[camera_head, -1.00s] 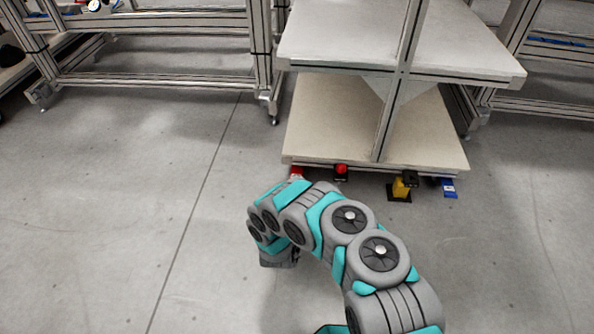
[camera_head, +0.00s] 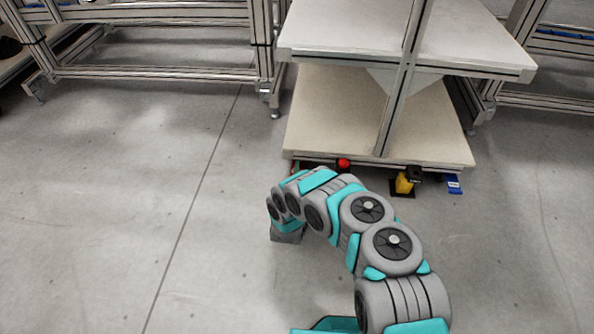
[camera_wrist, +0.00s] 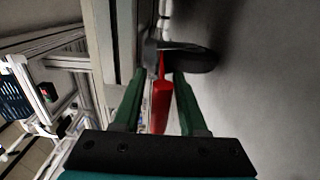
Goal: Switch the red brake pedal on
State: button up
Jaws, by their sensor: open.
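In the wrist view, the red brake pedal (camera_wrist: 160,108) is a long narrow red bar lying between the two green fingers of my gripper (camera_wrist: 160,78). The fingers are open, one on each side of it; I cannot tell whether either touches it. A dark caster wheel (camera_wrist: 195,58) is just beyond the fingertips. In the head view, only a thin red sliver (camera_head: 292,167) shows at the shelf's front left corner, mostly hidden behind my arm. My gripper's fingers are hidden in that view.
A two-level shelf cart (camera_head: 340,125) stands ahead. Along its lower front edge are a red round knob (camera_head: 343,164), a yellow part (camera_head: 404,183) and a blue part (camera_head: 454,185). A metal frame rack (camera_head: 150,73) stands behind at left. The floor at left is clear.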

grip_shut()
dwell(1.4)
